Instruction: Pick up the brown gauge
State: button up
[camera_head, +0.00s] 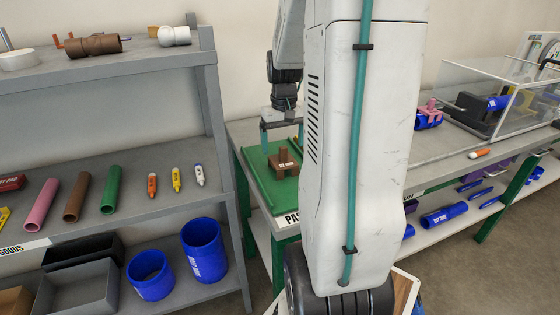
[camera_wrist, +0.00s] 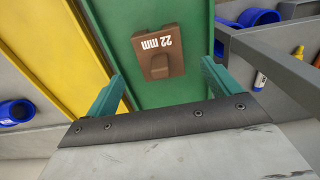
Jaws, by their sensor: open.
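The brown gauge (camera_wrist: 158,52) lies on a green tray (camera_wrist: 147,15) in the wrist view, with "22 mm" in white on it, upside down in the picture. In the head view the brown gauge (camera_head: 284,160) sits on the green tray (camera_head: 271,191) at the left end of a grey bench. My gripper (camera_wrist: 162,85) is open, its two teal fingers apart on either side below the gauge in the wrist view, with nothing between the tips. In the head view my gripper (camera_head: 282,132) hangs above and behind the gauge. Part of the tray's right side is hidden by my arm.
A grey shelf (camera_head: 125,170) stands left, holding pink, brown and green pipes, markers and blue rings (camera_head: 204,249). A yellow tray (camera_wrist: 45,40) lies beside the green one. A clear-walled case (camera_head: 500,90) and an orange marker (camera_head: 479,154) are on the bench at right.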

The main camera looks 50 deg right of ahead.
aim_at(283, 160)
notch_tip(283, 160, down, 6)
jog(key=shift+f, duration=0.2)
jog(key=c, duration=1.1)
